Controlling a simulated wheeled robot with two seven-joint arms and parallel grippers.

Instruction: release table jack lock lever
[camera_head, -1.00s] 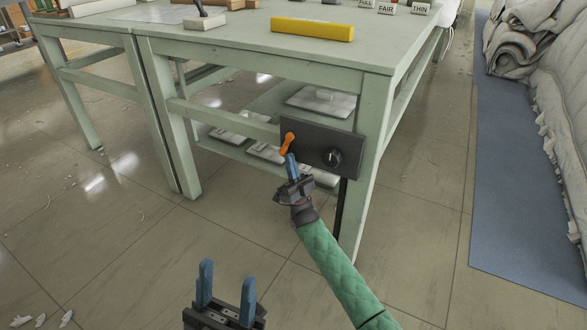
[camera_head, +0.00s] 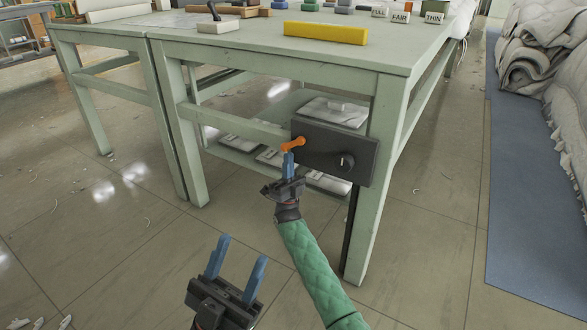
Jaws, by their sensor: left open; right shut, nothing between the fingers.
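The orange lock lever (camera_head: 293,145) is on the left part of a dark control panel (camera_head: 325,152), fixed to the front of the pale green table (camera_head: 290,48). It lies nearly level, its free end to the left and slightly lower. A black knob (camera_head: 346,161) is on the panel's right part. My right gripper (camera_head: 288,163), on the green-sleeved arm, is shut with nothing between its fingers. Its blue tips are just below the lever's left end; I cannot tell whether they touch it. My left gripper (camera_head: 236,258) is open and empty, low in the view, away from the table.
A yellow bar (camera_head: 325,33) and small signs reading FULL, FAIR and THIN (camera_head: 400,17) are on the tabletop. A lower shelf holds pale flat objects (camera_head: 328,112). Duvet heaps (camera_head: 545,50) lie on a blue mat (camera_head: 535,200) at the right. Tiled floor is open in front.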

